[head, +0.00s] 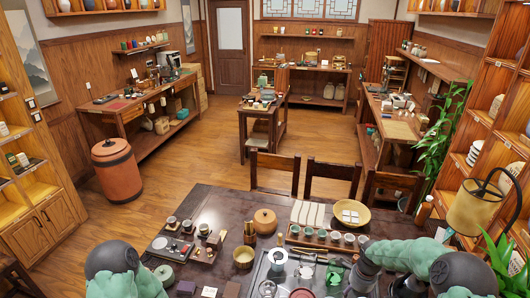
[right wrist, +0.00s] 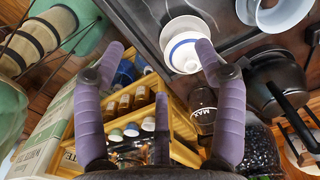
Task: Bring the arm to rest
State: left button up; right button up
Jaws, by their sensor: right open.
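My right gripper (right wrist: 160,50) shows in the right wrist view with its purple padded fingers spread apart and nothing between them. A white bowl with a blue ring (right wrist: 187,52) lies beyond the right fingertip, apart from it as far as I can tell. In the head view my right arm (head: 405,255) reaches in from the lower right over the dark table (head: 215,205), and its fingers are not clear there. My left arm (head: 125,270) shows only partly at the lower left, and its gripper is out of view.
Below the right gripper, a yellow wooden rack (right wrist: 178,105) holds several small jars. A black pot (right wrist: 274,82) stands on the right. In the head view, a row of cups (head: 322,234), a yellow bowl (head: 351,214) and a round lidded box (head: 265,220) crowd the table.

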jog(key=s+a+f+n+y, duration=0.3)
jog(key=s+a+f+n, duration=0.65)
jog(key=a+f, duration=0.2)
jog(key=s+a+f+n, duration=0.1)
jog(key=s+a+n, duration=0.3)
jog(key=s, duration=0.4)
jog(key=s+a+f+n, duration=0.1)
jog(key=s+a+n, duration=0.3)
jog(key=s, duration=0.4)
pick_arm(q)
notch_tip(320, 180, down, 11)
jog(key=b, duration=1)
jog(key=shift+w+d+b, duration=0.15)
jog(key=shift+w+b, duration=0.2)
jog(key=shift+b, duration=0.05)
pick_arm(e)
notch_tip(320, 180, down, 9)
jog(key=w+a+n, duration=0.1)
jog(key=w+a, duration=0.1)
jog(key=shift+y, duration=0.4)
